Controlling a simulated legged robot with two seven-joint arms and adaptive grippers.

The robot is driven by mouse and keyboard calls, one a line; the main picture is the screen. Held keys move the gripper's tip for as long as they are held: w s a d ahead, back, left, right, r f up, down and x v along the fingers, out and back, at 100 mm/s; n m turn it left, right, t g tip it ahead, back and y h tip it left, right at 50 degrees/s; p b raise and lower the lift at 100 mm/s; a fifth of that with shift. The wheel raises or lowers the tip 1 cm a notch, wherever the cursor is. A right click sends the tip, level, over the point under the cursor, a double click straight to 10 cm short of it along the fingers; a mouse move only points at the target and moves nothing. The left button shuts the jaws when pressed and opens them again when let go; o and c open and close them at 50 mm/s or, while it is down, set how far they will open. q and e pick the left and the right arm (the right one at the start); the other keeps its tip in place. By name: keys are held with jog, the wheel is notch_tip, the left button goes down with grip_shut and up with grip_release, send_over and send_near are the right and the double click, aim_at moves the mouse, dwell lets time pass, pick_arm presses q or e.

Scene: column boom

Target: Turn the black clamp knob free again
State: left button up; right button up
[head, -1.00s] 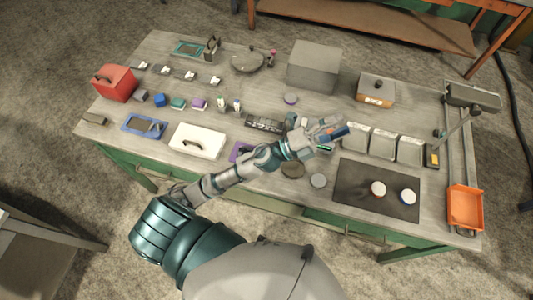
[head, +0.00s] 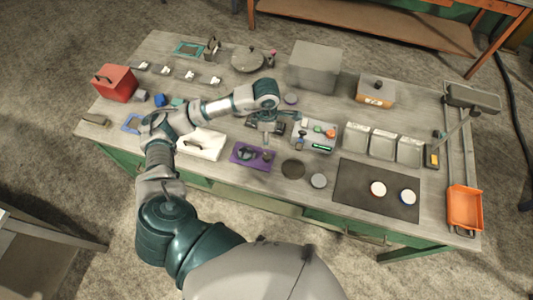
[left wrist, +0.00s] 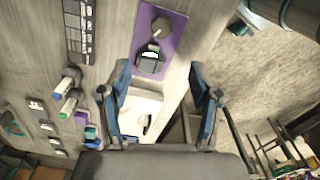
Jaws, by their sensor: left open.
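A purple plate (head: 237,163) lies near the table's front edge, left of a dark round disc. On it sit a dark rounded fitting (head: 246,153) and a small dark knob (head: 267,156); I cannot tell for sure which is the clamp knob. In the left wrist view the purple plate (left wrist: 178,42) is at the top, with the black fitting (left wrist: 150,63) and a grey-topped knob (left wrist: 160,28). My left gripper (head: 266,135) points down just behind the plate; its open, empty fingers (left wrist: 160,80) show in the wrist view. My right gripper is not in view.
A white box (head: 205,147) with a dark handle stands left of the plate. A tray (head: 334,148) of small parts is to the right. A dark disc (head: 293,169) and a grey disc (head: 318,181) lie near the front. A black mat (head: 350,190) lies further right.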

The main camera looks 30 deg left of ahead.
aim_at(267, 155)
pick_arm(q)
notch_tip(267, 155, down, 14)
jog(key=shift+d+r+p, duration=0.1)
jog(key=shift+d+p, duration=0.05)
jog(key=shift+p, duration=0.4)
jog(key=c, duration=1.1)
jog(key=shift+c, duration=0.2)
